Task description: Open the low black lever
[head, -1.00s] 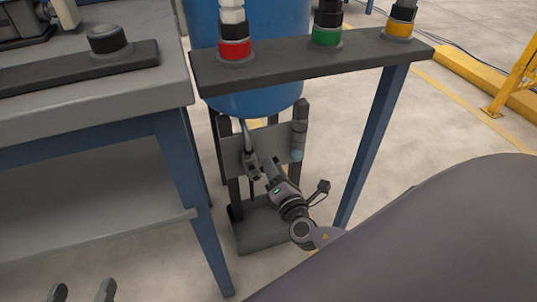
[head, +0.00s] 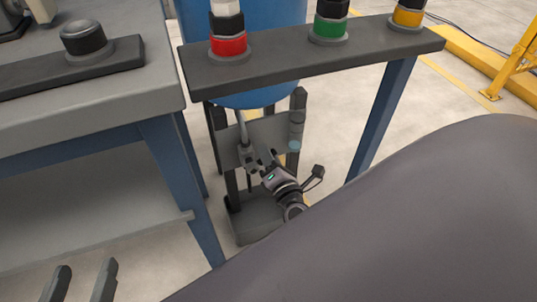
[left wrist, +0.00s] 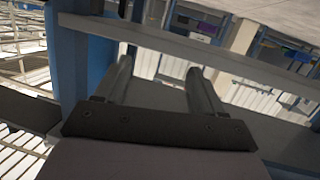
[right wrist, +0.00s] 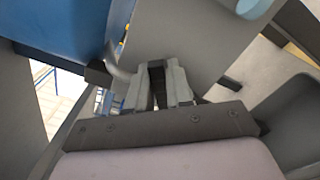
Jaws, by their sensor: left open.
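The low black lever (right wrist: 157,88) shows as a dark strip between the fingers of my right gripper (right wrist: 158,75) in the right wrist view. The fingers are close together on it, and most of the lever is hidden. In the head view my right gripper (head: 251,157) is at the grey pipe and valve on the low stand under the blue tank; the lever is too small and covered to make out there. My left gripper (head: 82,272) is open and empty at the lower left, and its spread fingers also show in the left wrist view (left wrist: 160,78).
A blue tank (head: 275,25) stands above the low stand (head: 250,220). A dark shelf (head: 310,58) with red, green and yellow fittings spans in front of it. A grey workbench (head: 90,95) with blue legs is at the left. My own dark body covers the lower right.

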